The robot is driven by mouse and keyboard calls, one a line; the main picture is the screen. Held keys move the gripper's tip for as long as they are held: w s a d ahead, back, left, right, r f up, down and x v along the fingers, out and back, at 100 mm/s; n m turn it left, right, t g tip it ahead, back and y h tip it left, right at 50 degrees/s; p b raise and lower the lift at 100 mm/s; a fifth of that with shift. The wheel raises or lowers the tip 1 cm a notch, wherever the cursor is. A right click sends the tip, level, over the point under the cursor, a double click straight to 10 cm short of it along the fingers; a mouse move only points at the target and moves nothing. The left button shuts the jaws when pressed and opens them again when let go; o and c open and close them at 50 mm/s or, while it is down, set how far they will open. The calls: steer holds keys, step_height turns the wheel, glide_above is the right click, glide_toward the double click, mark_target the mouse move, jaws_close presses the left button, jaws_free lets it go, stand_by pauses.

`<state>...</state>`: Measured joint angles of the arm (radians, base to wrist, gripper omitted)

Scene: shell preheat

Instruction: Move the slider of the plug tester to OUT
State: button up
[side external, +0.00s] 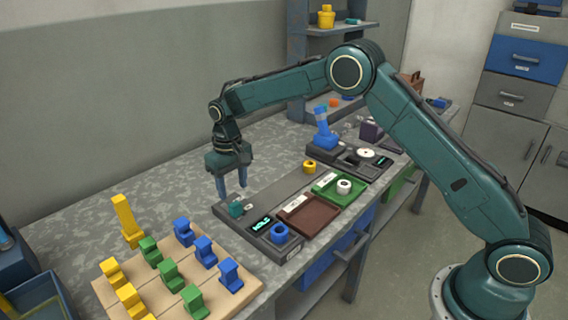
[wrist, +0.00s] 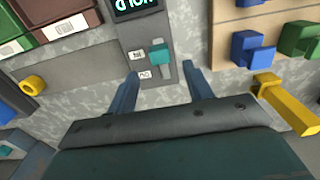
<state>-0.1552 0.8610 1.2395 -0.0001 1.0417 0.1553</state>
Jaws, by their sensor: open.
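The plug tester (side external: 257,226) is a long dark grey box on the speckled bench, with a lit teal display (side external: 260,225). Its teal slider (side external: 236,208) is at the end away from the blue ring-shaped piece (side external: 279,233). In the wrist view the slider (wrist: 159,54) stands beside two small white labels, too small to read. My gripper (side external: 232,190) points down just above the slider end, open and empty. In the wrist view its fingers (wrist: 160,73) stand apart, either side of the tester's end. They look clear of the slider; their exact height is unclear.
A wooden board (side external: 222,291) with yellow, green and blue pieces lies at front left, a tall yellow piece (side external: 127,221) beside it. A brown tray (side external: 308,218) and a green tray (side external: 341,198) with a white ring adjoin the tester. A yellow ring (side external: 309,166) lies behind.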

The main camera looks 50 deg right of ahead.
mark_target(235, 204)
steer(key=shift+f, duration=3.55)
jaws_close()
